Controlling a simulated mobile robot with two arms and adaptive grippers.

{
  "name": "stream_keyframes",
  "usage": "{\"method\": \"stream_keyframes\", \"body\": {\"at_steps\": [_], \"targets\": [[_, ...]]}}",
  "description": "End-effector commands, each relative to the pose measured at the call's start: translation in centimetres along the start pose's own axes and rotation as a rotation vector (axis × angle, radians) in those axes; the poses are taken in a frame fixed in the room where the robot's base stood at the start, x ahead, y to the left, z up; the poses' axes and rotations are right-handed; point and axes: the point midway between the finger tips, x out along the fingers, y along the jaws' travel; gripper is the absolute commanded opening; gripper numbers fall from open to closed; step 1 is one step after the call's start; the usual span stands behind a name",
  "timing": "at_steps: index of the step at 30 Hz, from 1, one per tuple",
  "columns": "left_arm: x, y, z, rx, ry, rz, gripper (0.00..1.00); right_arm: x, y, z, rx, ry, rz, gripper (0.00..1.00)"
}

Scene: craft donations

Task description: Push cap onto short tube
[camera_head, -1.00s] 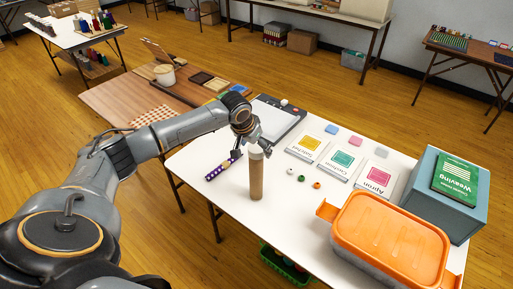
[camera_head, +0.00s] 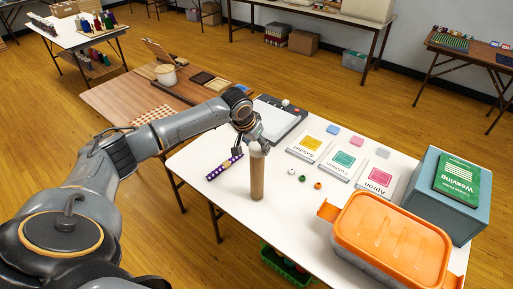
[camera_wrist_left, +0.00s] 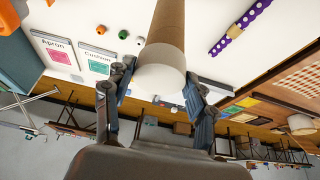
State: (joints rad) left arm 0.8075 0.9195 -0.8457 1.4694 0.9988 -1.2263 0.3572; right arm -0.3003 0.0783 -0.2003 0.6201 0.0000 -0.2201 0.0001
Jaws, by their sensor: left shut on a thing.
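A short brown cardboard tube (camera_head: 257,182) stands upright on the white table. A white cap (camera_head: 258,151) is at its top end. My left gripper (camera_head: 254,139) is at the cap, above the tube. In the left wrist view, the white cap (camera_wrist_left: 160,78) lies between the two fingers of my left gripper (camera_wrist_left: 157,84), which is shut on it. The brown tube (camera_wrist_left: 168,22) runs on from the cap in line with it. I cannot tell how deeply the cap sits. My right gripper is out of view.
A purple dotted strip (camera_head: 223,167) lies left of the tube. Green, white and orange beads (camera_head: 302,178) and several cards lie to the right. An orange-lidded box (camera_head: 390,240) and a blue-grey box (camera_head: 430,205) stand at the right.

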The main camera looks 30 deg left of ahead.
Motion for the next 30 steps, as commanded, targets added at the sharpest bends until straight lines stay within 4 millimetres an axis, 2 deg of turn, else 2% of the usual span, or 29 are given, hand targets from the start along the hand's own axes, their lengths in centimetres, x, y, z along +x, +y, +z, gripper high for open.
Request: {"method": "stream_keyframes", "body": {"at_steps": [5,8,14,18,24,30], "targets": [[-1.9,0.0,-0.9,0.001,0.006,0.0,0.4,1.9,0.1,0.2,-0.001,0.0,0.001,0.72],[-4.1,0.3,-0.1,0.003,0.003,-0.001,0.4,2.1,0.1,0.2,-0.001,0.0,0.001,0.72],[-9.8,1.4,1.6,0.005,0.007,-0.003,0.4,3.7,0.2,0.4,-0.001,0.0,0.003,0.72],[-12.3,2.4,4.4,0.004,0.003,-0.003,0.4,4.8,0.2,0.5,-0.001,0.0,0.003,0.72],[-15.1,3.4,6.7,0.002,0.003,-0.003,0.4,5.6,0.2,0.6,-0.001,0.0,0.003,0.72],[-16.3,3.8,7.7,0.0,0.0,-0.002,0.4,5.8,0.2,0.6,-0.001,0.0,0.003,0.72]]}}
